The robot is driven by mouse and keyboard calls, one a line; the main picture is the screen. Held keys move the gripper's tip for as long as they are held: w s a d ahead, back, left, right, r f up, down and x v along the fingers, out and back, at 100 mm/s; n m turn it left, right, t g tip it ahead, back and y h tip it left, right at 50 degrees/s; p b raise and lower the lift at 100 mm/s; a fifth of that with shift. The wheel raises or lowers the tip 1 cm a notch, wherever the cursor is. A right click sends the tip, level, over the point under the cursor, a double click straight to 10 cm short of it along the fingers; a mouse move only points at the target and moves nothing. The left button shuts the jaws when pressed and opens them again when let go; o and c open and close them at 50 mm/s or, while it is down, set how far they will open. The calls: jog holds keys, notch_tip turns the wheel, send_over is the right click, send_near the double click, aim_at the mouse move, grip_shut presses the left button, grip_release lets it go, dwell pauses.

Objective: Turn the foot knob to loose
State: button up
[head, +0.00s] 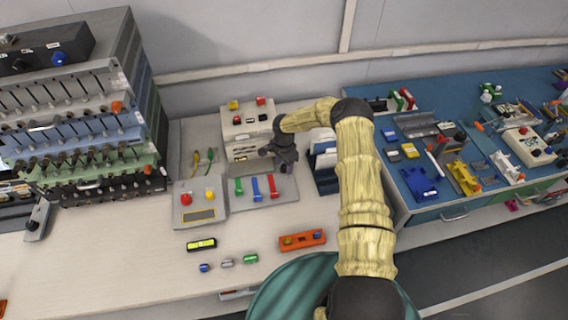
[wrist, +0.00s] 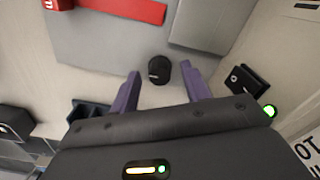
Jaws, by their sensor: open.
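A small round black knob (wrist: 159,70), which appears to be the foot knob, shows in the wrist view at the edge of a grey plate (wrist: 110,45). My gripper (wrist: 161,72) is open, with its two purple fingers apart and the knob seen in the gap between them. I see no contact, and the height of the fingers above the knob is hard to tell. In the head view my gripper (head: 284,166) points down near the back right of the panel with coloured bars, and it hides the knob. No mark for loose can be read.
A red bar (wrist: 125,10) lies close by in the wrist view, and a black block (wrist: 247,80) is to the right. In the head view a white box (head: 245,125) stands behind my gripper, and a dark holder (head: 325,178) stands right.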

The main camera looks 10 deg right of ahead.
jog(key=shift+f, duration=0.25)
jog(key=c, duration=1)
